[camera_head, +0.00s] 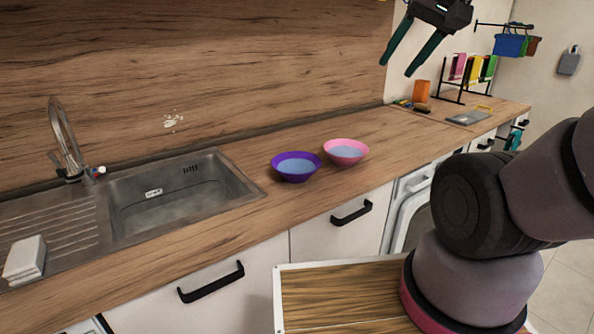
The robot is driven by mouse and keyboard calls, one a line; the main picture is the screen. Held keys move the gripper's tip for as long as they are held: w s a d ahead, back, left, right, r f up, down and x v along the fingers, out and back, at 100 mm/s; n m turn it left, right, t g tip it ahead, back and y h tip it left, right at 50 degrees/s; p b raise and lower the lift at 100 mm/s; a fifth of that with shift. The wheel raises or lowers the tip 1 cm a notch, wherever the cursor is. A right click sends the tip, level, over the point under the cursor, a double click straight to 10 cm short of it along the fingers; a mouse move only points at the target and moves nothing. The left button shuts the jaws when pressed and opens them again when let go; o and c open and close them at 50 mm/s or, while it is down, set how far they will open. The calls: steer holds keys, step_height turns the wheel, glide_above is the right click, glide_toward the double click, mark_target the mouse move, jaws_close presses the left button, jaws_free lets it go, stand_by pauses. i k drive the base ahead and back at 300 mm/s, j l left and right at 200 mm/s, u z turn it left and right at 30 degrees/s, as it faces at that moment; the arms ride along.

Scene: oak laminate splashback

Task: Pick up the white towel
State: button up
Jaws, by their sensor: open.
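A folded white towel (25,258) lies at the far left, on the ridged drainboard of the sink near its front edge. My gripper (405,68) is at the top right of the view, with two dark green fingers spread apart and nothing between them. It is raised above the counter, far to the right of the towel. Part of my arm shows large at the right.
A steel sink (185,205) with a tap (66,140) lies right of the towel. A purple bowl (297,167) and a pink bowl (346,151) stand on the counter (235,238). A black rack (462,90) and an orange object (421,91) stand at the back right.

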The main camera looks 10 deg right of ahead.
mark_target(25, 262)
steer(key=u, duration=2)
steer(key=z, duration=2.2)
steer(key=u, duration=1.7)
